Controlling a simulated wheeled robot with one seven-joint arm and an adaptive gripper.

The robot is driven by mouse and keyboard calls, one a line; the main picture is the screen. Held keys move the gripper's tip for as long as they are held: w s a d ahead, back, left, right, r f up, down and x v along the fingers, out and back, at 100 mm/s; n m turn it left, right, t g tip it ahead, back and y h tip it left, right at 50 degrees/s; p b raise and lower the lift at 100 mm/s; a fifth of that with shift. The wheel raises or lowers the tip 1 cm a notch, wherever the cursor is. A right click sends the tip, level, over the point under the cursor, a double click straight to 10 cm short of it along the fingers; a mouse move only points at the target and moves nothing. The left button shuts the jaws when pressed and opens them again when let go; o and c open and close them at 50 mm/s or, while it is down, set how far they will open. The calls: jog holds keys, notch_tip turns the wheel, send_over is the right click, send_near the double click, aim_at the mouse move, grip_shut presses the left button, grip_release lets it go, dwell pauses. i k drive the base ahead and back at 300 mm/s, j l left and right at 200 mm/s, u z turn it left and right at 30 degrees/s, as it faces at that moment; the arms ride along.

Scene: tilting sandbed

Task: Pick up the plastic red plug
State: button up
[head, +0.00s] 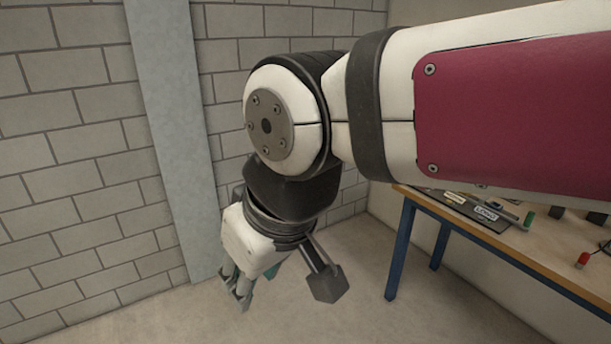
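A small red plug (583,259) lies on the wooden table at the right edge of the head view, with a dark cable close by. My gripper (238,290) hangs pointing down at the left of the view, well away from the table and the plug. Its fingers are small and partly overlap, so the gap between them is unclear. I see nothing held in it.
The wooden table (545,262) has blue legs and stands at the right, partly hidden by my arm. On it are a dark laptop-like item (465,210), a green-ended object (528,219) and dark blocks. A brick wall (70,170) stands behind my gripper; the floor below is clear.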

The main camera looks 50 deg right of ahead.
aim_at(583, 258)
jog(key=z, duration=2.95)
jog(key=i+j, duration=0.35)
jog(key=j, duration=0.15)
jog(key=i+j, duration=0.35)
jog(key=j, duration=0.15)
